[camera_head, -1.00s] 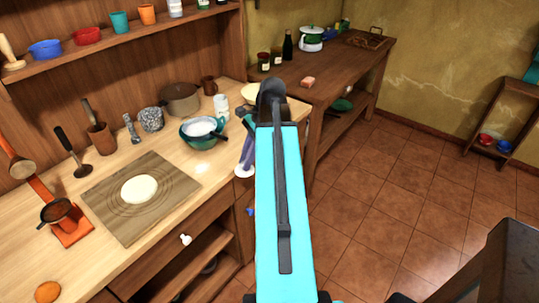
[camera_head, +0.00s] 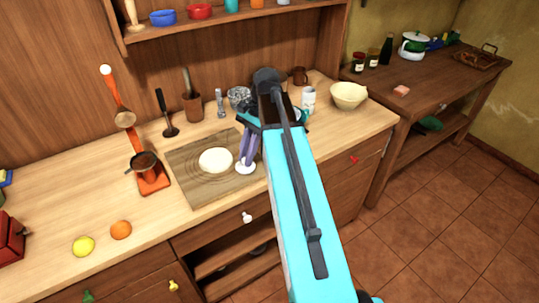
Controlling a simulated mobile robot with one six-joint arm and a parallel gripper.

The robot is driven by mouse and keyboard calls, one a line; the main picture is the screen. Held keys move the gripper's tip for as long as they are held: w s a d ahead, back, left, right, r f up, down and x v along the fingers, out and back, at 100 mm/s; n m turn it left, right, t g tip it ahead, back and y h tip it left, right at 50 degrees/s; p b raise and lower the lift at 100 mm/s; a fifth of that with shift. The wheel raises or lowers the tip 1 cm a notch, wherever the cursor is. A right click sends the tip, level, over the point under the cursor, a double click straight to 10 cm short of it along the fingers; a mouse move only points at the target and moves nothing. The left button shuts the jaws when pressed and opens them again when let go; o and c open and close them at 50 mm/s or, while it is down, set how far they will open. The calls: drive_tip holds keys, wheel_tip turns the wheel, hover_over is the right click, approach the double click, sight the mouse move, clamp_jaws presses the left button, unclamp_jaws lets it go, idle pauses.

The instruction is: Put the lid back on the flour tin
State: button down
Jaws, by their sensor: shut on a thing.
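My gripper (camera_head: 247,155) hangs in front of the counter, its fingers pointing down, at the right edge of the wooden board. A small white disc (camera_head: 246,168), which looks like the lid, is at the fingertips, and the gripper is shut on it. A white cylindrical tin (camera_head: 308,98) with a faint marking stands at the back of the counter, right of my arm. It may be the flour tin; its top is too small to tell whether it is open. My arm hides part of the counter between.
A board (camera_head: 190,180) with flat pale dough (camera_head: 215,160) lies left of my gripper. A cream bowl (camera_head: 348,95) stands right of the tin. An orange stand (camera_head: 152,180), a lemon (camera_head: 83,246) and an orange (camera_head: 120,230) are further left. The counter's right front is clear.

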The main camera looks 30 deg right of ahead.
drive_tip(key=w+a+n, duration=0.1)
drive_tip(key=w+a, duration=0.2)
drive_tip(key=a, duration=0.2)
drive_tip(key=w+a+n+g, duration=0.1)
drive_tip(key=w+a+n, duration=0.1)
drive_tip(key=a, duration=0.3)
drive_tip(key=w+a+n, duration=0.2)
drive_tip(key=w+a, duration=0.2)
drive_tip(key=a, duration=0.1)
drive_tip(key=shift+w+a+f+g+h, duration=0.1)
drive_tip(key=shift+a+g+h, duration=0.25)
drive_tip(key=shift+g+h, duration=0.05)
